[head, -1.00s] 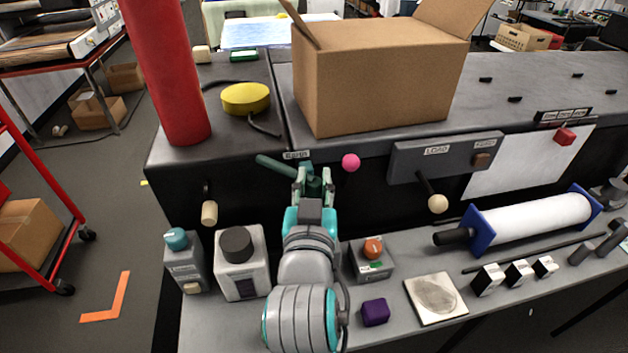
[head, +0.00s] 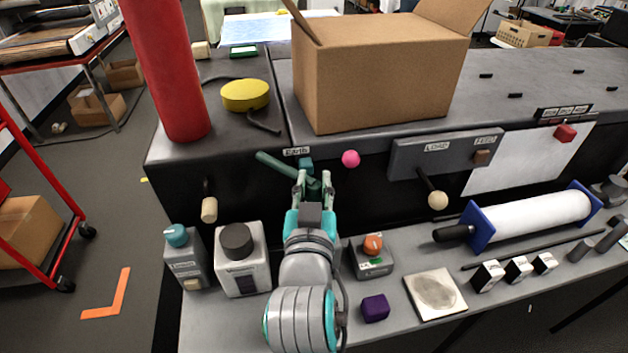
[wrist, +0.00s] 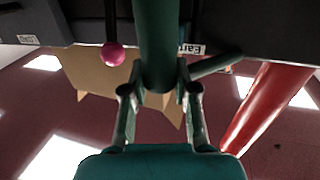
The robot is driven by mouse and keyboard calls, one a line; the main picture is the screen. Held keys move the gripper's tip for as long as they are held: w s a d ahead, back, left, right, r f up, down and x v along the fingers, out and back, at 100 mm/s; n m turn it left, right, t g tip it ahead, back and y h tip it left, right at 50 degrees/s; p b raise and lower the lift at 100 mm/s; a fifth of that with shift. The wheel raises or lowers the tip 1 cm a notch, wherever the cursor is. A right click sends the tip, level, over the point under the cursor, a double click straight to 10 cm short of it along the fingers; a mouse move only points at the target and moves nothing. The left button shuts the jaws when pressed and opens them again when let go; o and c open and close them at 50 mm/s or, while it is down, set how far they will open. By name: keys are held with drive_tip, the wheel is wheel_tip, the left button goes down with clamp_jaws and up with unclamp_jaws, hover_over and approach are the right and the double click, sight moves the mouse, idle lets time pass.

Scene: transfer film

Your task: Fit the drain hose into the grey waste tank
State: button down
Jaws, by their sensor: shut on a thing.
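My gripper (head: 313,187) is at the front face of the black machine, below a label reading "Earth". It is shut on a dark green cylindrical piece (wrist: 158,40), with one finger on each side. A thinner green rod (head: 272,164) slants up to the left beside it. I cannot tell whether this green piece is the drain hose, or whether it is fixed to the machine. On the grey bench, left of my arm, stand a grey tank with a teal cap (head: 186,262) and a paler tank with a dark cap (head: 240,272). I cannot tell which is the waste tank.
A pink ball knob (head: 351,158) is just right of my gripper. A cream knob (head: 438,200) hangs further right. A cardboard box (head: 380,85) and red cylinder (head: 168,75) stand on the machine. An orange-capped box (head: 372,262) and purple block (head: 375,308) lie right of my arm.

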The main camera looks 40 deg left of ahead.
sight(314, 199)
drive_tip(key=shift+f, duration=1.55)
drive_tip(key=c, duration=0.8)
unclamp_jaws()
drive_tip(key=v, duration=1.2)
